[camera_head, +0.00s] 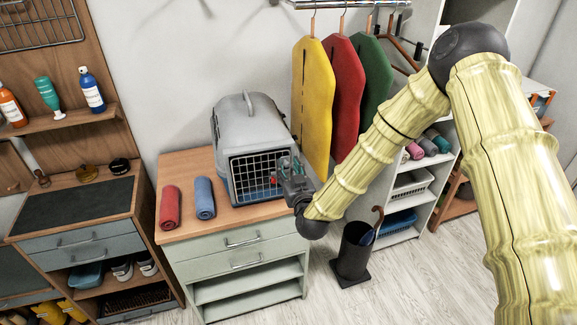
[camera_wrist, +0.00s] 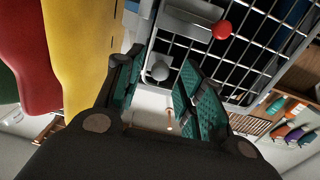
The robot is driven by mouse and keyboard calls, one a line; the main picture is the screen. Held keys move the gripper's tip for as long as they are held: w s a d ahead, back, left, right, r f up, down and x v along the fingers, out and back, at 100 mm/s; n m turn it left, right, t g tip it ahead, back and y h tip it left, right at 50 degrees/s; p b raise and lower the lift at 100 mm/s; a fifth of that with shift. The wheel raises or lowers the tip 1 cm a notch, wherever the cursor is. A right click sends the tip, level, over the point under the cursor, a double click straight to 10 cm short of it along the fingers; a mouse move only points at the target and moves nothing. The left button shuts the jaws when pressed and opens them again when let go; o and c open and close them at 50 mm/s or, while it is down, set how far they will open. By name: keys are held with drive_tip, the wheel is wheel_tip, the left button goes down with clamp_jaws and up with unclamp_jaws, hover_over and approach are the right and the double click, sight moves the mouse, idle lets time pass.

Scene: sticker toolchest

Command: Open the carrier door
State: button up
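The grey pet carrier (camera_head: 243,128) stands on a wood-topped cabinet. Its black wire door (camera_head: 252,178) looks shut across the front opening. My gripper (camera_head: 287,166) is at the right side of the door, partly covering that edge. In the wrist view my gripper (camera_wrist: 160,75) has its teal-padded fingers apart. A round grey knob (camera_wrist: 158,71) on a grey plate shows between the fingertips; I cannot tell whether they touch it. A red ball (camera_wrist: 222,30) on a short rod sits beside it, in front of the door's wire grid (camera_wrist: 262,42).
A red rolled towel (camera_head: 170,207) and a blue one (camera_head: 204,198) lie on the cabinet top (camera_head: 188,167) left of the carrier. Yellow (camera_head: 313,103), red and green garments hang behind my arm. A dark umbrella bin (camera_head: 354,250) stands on the floor at right.

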drive_tip(key=shift+w, duration=0.2)
clamp_jaws()
idle(0.4)
